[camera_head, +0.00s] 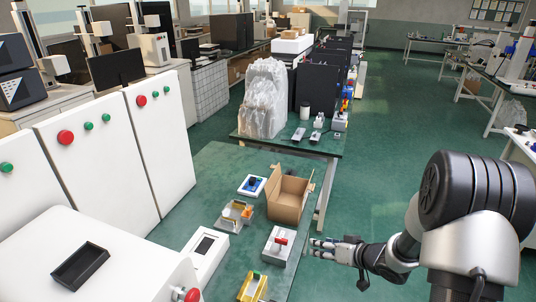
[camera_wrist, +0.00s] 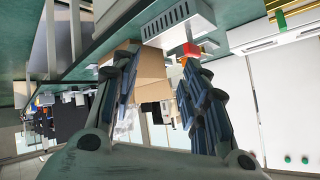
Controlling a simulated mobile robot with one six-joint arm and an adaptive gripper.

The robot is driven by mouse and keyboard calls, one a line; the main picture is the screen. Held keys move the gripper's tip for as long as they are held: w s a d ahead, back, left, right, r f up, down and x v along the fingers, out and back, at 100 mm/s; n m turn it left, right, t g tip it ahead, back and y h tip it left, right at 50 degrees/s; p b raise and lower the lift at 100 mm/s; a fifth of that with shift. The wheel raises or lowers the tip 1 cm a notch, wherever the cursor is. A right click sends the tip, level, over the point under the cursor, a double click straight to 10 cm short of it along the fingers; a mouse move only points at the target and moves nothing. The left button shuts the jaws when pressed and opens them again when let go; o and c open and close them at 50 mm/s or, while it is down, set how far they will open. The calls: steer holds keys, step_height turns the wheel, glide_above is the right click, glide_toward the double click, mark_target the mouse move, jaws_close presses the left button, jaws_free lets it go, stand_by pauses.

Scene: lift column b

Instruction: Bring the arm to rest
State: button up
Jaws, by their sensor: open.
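My arm shows at the right of the head view, and my gripper (camera_head: 318,248) reaches left from it to the edge of the green table (camera_head: 225,168). In the wrist view my gripper (camera_wrist: 158,58) fills the middle, its two dark ridged fingers apart with nothing held between them. The view there is turned upside down. A white device with a red part (camera_head: 279,244) stands on the table just left of the fingertips in the head view. It also shows beyond the fingertips in the wrist view (camera_wrist: 180,22). I cannot tell whether a fingertip touches it.
An open cardboard box (camera_head: 288,197) stands on the table behind the white device. A yellow-framed part (camera_head: 252,287), a grey and yellow fixture (camera_head: 235,215) and a white box with a dark window (camera_head: 204,254) stand nearby. Green floor (camera_head: 375,130) is clear right of the table.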

steer(key=s+d+r+m+h, duration=0.1)
steer(key=s+d+r+h, duration=0.15)
steer(key=r, duration=0.35)
steer(key=s+d+r+h, duration=0.1)
steer(key=d+r+h, duration=0.15)
steer(key=r, duration=0.35)
steer(key=s+d+r+m+h, duration=0.1)
steer(key=s+r+h, duration=0.15)
steer(key=r, duration=0.35)
steer(key=s+a+r+g, duration=0.1)
steer(key=s+a, duration=0.2)
steer(key=s, duration=0.6)
steer(key=s+a+r+g+y, duration=0.1)
steer(key=s+a+r, duration=0.1)
steer(key=s, duration=0.6)
steer(key=s+a+r+g, duration=0.2)
steer(key=s+a, duration=0.2)
steer(key=s, duration=0.5)
steer(key=shift+s, duration=0.3)
steer(key=shift+y, duration=0.25)
